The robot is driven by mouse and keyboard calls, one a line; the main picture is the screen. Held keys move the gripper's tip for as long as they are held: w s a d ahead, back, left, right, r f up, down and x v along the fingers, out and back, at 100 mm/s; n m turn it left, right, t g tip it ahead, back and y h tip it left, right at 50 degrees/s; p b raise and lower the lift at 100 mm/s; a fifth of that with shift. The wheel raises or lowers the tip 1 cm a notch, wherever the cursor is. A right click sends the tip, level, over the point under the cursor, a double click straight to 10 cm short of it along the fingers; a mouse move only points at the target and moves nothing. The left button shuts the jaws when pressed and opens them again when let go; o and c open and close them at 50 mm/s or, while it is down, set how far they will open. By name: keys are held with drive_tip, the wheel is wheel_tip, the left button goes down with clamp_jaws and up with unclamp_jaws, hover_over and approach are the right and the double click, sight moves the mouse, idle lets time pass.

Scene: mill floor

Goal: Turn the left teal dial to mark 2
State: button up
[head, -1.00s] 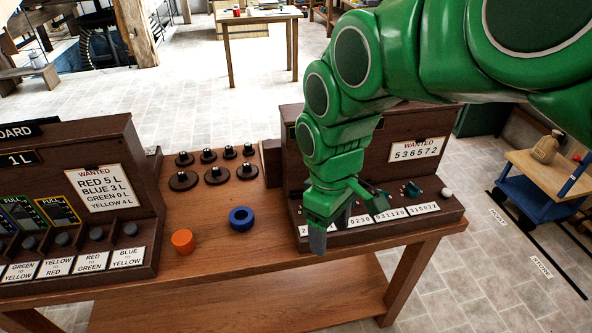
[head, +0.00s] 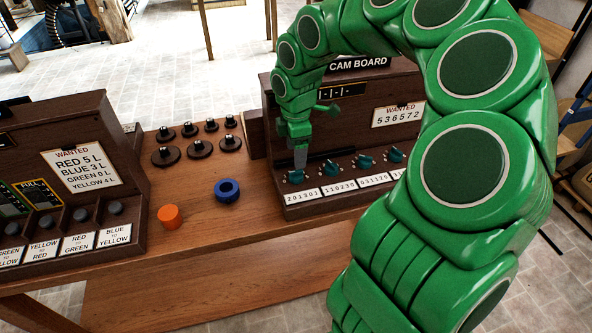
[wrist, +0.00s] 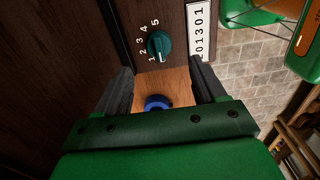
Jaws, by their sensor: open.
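The left teal dial (head: 295,177) is at the left end of the cam board's sloped front, above the card 201301. In the wrist view the dial (wrist: 160,45) is round, with marks 1 to 5 along its left side. I cannot tell for sure which mark its pointer faces. My gripper (head: 300,160) points down just above and behind the dial in the head view. In the wrist view my gripper (wrist: 163,80) has its two dark fingers spread wide, with nothing held. The dial shows beyond the gap between them, and I see no contact.
More teal dials stand to the right, the nearest one (head: 330,167) close by. The cam board's upright panel (head: 345,115) rises behind them. A blue ring (head: 227,190) and an orange knob (head: 170,216) are on the table to the left. Several dark knobbed discs (head: 201,148) stand behind these.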

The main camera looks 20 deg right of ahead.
sight(296, 175)
drive_tip(key=shift+f, duration=4)
drive_tip(key=c, duration=1.1)
